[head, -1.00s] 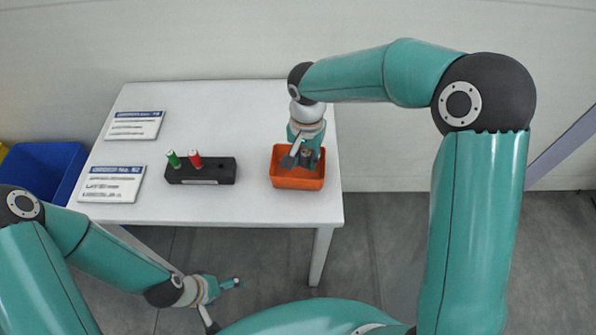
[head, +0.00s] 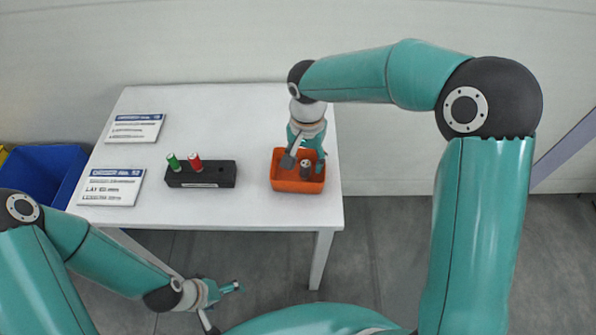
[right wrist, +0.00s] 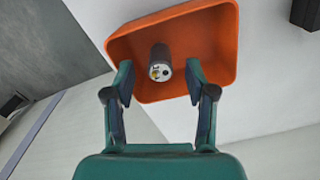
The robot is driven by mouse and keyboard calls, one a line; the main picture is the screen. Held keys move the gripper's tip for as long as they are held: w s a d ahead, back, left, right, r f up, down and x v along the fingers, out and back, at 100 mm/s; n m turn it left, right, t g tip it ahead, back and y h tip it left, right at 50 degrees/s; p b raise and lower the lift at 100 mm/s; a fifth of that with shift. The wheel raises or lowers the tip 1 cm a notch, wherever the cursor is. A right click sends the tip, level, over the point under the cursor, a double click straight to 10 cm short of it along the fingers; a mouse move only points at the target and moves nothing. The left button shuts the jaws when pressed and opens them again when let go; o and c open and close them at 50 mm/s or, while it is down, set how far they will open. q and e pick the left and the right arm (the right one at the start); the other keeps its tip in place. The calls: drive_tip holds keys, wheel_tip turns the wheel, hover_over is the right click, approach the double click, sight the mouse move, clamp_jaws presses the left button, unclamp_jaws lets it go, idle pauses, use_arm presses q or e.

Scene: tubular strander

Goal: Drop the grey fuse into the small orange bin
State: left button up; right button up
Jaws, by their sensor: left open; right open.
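The grey fuse (head: 305,169) is inside the small orange bin (head: 283,184) on the right part of the white table. In the right wrist view the fuse (right wrist: 160,62) shows its end face, within the walls of the orange bin (right wrist: 222,70). My right gripper (head: 305,162) is at the bin with its fingers spread. In the right wrist view my right gripper (right wrist: 160,80) is open, with one finger on each side of the fuse and a gap to both. My left gripper (head: 222,305) is open and empty, low in front of the table.
A black fuse block (head: 205,178) left of the bin holds a green fuse (head: 173,161) and a red fuse (head: 195,160). Two printed sheets (head: 134,128) (head: 112,187) lie on the table's left. A blue bin (head: 40,172) stands beyond the left edge.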

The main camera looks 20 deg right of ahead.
wheel_tip(320, 180, up, 10)
drive_tip(key=shift+r, duration=0.25)
idle(0.6)
